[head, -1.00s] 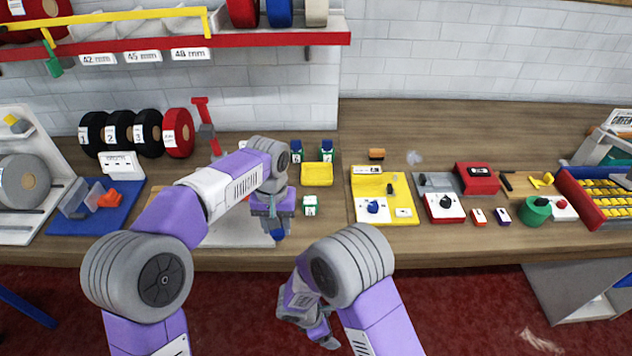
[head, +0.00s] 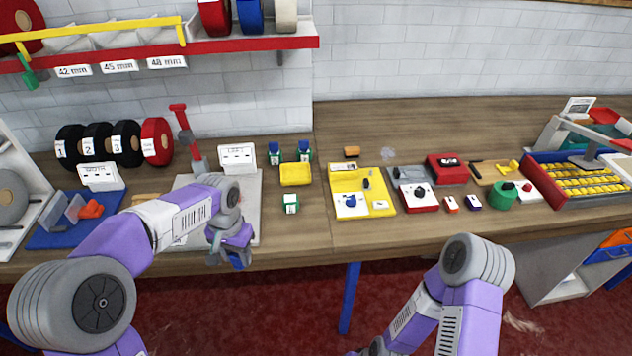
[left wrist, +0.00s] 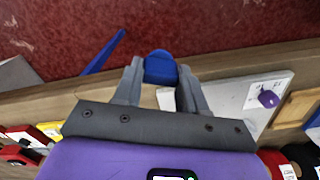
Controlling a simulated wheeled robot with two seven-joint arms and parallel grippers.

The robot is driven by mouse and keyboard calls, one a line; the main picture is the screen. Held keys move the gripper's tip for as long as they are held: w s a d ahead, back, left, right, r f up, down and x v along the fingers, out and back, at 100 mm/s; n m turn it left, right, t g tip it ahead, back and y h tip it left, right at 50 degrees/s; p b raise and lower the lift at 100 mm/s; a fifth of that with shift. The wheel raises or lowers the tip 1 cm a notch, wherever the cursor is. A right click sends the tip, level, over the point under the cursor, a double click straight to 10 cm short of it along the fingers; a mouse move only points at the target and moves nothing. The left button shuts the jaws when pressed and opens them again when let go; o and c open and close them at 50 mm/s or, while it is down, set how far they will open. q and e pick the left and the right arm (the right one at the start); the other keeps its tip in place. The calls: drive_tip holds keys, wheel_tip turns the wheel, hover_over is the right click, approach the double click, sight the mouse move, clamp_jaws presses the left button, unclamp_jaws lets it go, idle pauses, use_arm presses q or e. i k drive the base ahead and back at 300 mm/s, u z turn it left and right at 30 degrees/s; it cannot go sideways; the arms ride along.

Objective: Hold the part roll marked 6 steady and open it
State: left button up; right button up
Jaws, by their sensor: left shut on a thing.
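My left gripper (head: 232,247) is shut on a small blue part (head: 238,259), just off the bench's front edge. In the left wrist view the blue part (left wrist: 160,68) sits between the two grey fingertips; no number shows on it. Two small green-and-white rolls with blue tops, a left one (head: 275,154) and a right one (head: 305,151), stand behind a yellow block (head: 296,174). Another small green-and-white piece (head: 291,204) stands in front of that block. I cannot read a 6 on any of them. My right arm reaches down at the bottom edge; its gripper is out of frame.
A grey-white board (head: 250,222) lies beside my left wrist. A yellow panel (head: 371,206), a red-and-white box (head: 417,197) and a green round piece (head: 503,195) stand to the right. Black numbered rolls (head: 97,143) stand at the back left. Bare bench shows between the stations.

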sight(290, 200)
drive_tip(key=z, duration=0.45)
drive_tip(key=k, duration=0.45)
drive_tip(key=u, duration=0.35)
drive_tip(key=i, duration=1.5)
drive_tip(key=z, duration=0.8)
